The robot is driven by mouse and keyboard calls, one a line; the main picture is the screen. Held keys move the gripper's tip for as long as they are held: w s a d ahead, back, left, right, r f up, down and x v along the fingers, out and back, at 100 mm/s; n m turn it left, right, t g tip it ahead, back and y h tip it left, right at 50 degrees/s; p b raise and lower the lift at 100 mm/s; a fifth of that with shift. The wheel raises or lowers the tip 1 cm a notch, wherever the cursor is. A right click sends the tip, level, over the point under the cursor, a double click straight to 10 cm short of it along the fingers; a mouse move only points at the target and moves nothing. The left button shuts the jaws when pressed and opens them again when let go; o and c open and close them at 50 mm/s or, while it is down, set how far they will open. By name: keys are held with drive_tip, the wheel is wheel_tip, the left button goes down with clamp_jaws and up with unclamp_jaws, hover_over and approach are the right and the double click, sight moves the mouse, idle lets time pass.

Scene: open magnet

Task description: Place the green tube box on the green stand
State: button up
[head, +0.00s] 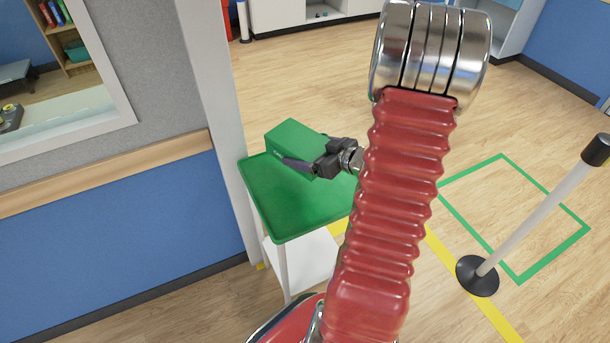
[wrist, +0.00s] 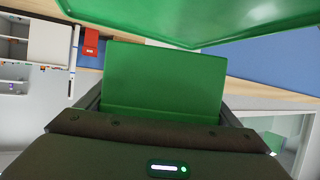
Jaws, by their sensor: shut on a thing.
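The green tube box (head: 293,140) is in my gripper (head: 303,165), over the back part of the green stand (head: 285,210). My gripper is shut on the box from its right side in the head view. In the wrist view the box (wrist: 165,80) fills the middle between the jaws, and the green top of the stand (wrist: 215,18) shows close by at the upper edge. I cannot tell whether the underside of the box touches the stand's top. The stand has a green tray-like top with a raised rim and a white lower shelf.
A grey and blue wall with a window (head: 60,100) and a white post (head: 215,90) stand close left of the stand. A barrier post (head: 535,220) stands at the right, near a green floor outline (head: 470,175). The wooden floor behind is largely clear.

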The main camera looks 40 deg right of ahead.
drive_tip(key=shift+f, duration=2.25)
drive_tip(key=shift+f, duration=2.1)
drive_tip(key=o, duration=1.1)
drive_tip(key=shift+f, duration=0.1)
drive_tip(key=v, duration=1.2)
